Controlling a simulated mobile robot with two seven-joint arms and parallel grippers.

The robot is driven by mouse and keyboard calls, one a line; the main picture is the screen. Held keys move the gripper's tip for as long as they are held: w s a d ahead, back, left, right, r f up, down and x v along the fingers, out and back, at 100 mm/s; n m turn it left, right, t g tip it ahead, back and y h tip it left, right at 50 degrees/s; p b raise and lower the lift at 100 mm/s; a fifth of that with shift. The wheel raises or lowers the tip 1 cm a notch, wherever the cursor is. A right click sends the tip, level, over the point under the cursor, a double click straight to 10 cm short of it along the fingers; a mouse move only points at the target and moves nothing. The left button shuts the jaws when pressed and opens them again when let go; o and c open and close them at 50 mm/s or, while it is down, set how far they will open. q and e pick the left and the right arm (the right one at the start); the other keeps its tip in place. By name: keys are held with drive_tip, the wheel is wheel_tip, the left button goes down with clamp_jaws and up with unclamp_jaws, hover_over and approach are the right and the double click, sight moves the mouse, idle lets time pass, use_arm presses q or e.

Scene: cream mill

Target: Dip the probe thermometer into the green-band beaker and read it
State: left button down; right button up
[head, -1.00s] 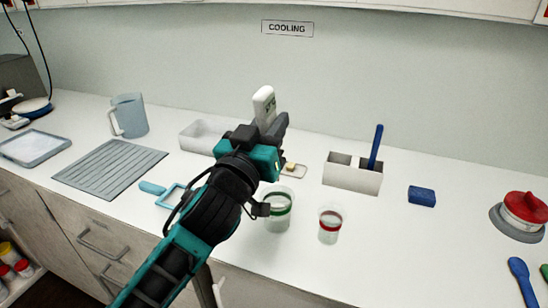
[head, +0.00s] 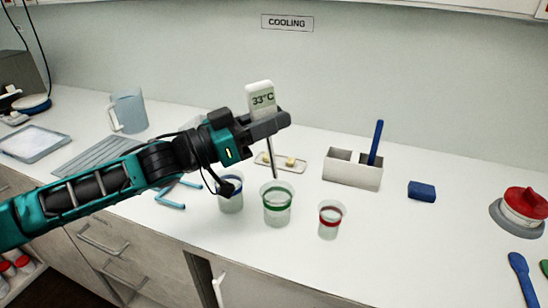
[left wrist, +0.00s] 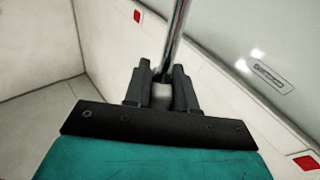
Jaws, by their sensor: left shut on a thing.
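My left gripper (head: 272,124) is shut on the probe thermometer (head: 261,98), a white body with a display reading 33°C. Its thin metal probe points down towards the green-band beaker (head: 277,208). The probe's lower end shows at about the beaker's back rim; I cannot tell whether the tip is inside, above or behind it. In the left wrist view the fingers (left wrist: 161,88) close around a pale part, with a metal rod beyond. The green-band beaker stands upright on the counter. My right gripper is in neither view.
A blue-band beaker (head: 231,203) stands left of the green one, partly behind my wrist. A red-band beaker (head: 329,222) stands right. Behind are a small tray (head: 266,165) and a white holder (head: 350,178) with a blue-handled tool.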

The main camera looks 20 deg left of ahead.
use_arm(q)
drive_tip(key=m+g+h, duration=0.1)
drive_tip(key=m+g, duration=0.1)
drive_tip(key=m+g+h, duration=0.1)
drive_tip(key=g+h, duration=0.1)
drive_tip(key=g, duration=0.1)
drive_tip(key=shift+w+r+m+h, duration=0.1)
drive_tip(key=shift+m+h, duration=0.2)
drive_tip(key=shift+m, duration=0.1)
drive_tip(key=shift+m+g+h, duration=0.4)
drive_tip(key=shift+m+g, duration=0.2)
drive_tip(key=shift+g, duration=0.7)
idle(0.4)
